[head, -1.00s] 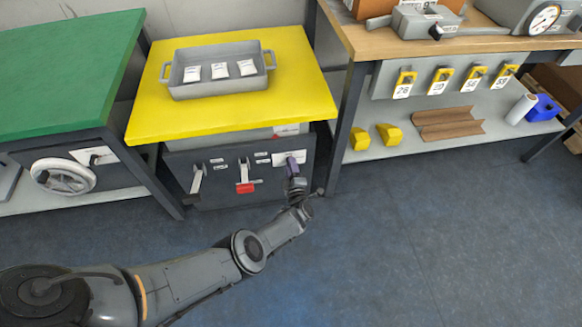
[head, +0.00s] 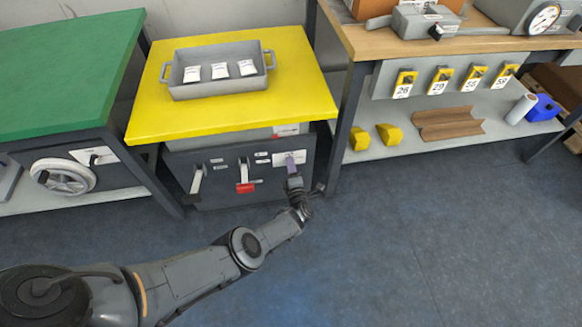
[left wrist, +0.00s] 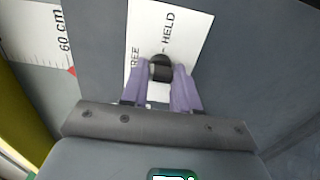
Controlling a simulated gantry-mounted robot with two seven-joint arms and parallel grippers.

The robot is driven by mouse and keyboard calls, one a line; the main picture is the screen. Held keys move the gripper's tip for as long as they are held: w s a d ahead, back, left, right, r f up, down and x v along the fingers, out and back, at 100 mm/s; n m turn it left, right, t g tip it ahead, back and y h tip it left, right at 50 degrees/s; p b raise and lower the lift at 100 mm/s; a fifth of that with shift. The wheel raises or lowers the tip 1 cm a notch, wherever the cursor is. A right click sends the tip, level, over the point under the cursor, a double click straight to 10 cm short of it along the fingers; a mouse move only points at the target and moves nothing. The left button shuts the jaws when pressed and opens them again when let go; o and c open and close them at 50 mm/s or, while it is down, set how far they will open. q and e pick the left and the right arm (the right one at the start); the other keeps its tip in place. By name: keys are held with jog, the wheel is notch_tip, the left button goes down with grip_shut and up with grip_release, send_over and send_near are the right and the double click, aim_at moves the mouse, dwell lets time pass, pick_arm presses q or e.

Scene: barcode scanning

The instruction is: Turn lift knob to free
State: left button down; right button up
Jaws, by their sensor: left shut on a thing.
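The lift knob (left wrist: 161,68) is a small black knob on a white label plate marked FREE and HELD, seen in the left wrist view. My left gripper (left wrist: 162,82) has its purple fingers closed on the knob's two sides, and they partly cover the label. In the head view my left gripper (head: 291,167) is at the right end of the dark panel (head: 220,198) under the yellow table. The knob itself is too small and covered to make out there, and which way it points is unclear. My right gripper is in neither view.
Left of the gripper, the panel carries a lever with a red end (head: 245,187) and another pale lever (head: 196,180). A grey tray (head: 220,88) with white packets stands on the yellow table (head: 300,95). A ruler scale (left wrist: 42,40) shows beside the label. A table leg (head: 343,130) is close right.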

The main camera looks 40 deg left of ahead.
pick_arm(q)
jog(key=c, duration=0.9)
grip_release()
jog(key=shift+o, duration=0.2)
jog(key=p+v, duration=0.4)
jog(key=v, duration=0.6)
jog(key=shift+s+d+p, duration=0.25)
jog(key=shift+d+p, duration=0.05)
jog(key=shift+p, duration=0.05)
jog(key=shift+r, duration=0.1)
